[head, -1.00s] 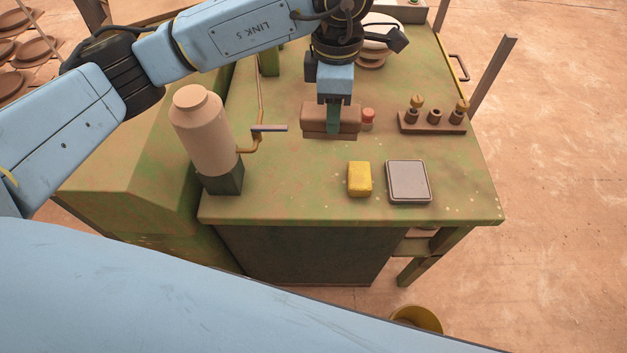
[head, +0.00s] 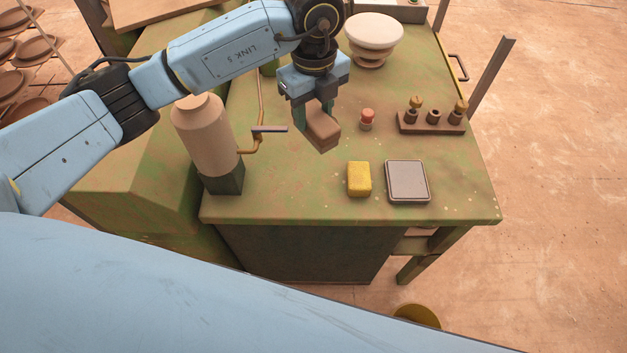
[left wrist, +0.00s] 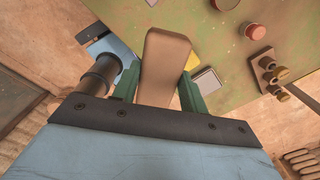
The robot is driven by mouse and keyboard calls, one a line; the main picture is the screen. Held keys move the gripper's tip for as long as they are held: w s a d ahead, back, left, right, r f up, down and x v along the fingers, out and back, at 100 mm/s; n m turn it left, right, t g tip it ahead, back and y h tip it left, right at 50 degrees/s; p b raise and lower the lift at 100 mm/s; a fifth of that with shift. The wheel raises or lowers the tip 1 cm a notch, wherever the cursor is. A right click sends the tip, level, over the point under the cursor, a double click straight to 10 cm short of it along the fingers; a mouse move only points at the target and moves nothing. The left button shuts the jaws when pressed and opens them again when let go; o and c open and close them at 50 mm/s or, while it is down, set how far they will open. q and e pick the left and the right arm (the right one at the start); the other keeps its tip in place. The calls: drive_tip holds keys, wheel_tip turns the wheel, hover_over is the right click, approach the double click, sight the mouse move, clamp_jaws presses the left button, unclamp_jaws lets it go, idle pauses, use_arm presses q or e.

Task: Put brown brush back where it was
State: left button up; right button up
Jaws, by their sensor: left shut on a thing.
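The brown brush (head: 323,130) is a block with a lighter tan face and a darker brown part. My left gripper (head: 314,112) is shut on it and holds it tilted above the green table (head: 270,195). In the left wrist view the brush (left wrist: 165,62) sits between the two green fingers of the left gripper (left wrist: 158,88), its long side pointing away from the wrist. My right gripper is not in view.
A yellow sponge-like block (head: 359,179) and a grey square pad (head: 407,181) lie near the front edge. A red-topped knob (head: 367,119), a brown rack with pegs (head: 432,121), a round white-topped stand (head: 374,36) and a beige cylinder with a crank (head: 205,140) stand around.

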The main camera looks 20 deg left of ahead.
use_arm(q)
drive_tip(key=shift+a+f+n, duration=0.15)
drive_tip(key=shift+f+n, duration=0.05)
drive_tip(key=shift+n, duration=0.6)
wheel_tip(320, 180, down, 18)
drive_tip(key=shift+r+b, duration=0.1)
drive_tip(key=shift+b, duration=0.3)
drive_tip(key=shift+f, duration=0.25)
drive_tip(key=o, duration=1)
drive_tip(key=shift+o, duration=0.2)
drive_tip(key=shift+s, duration=0.1)
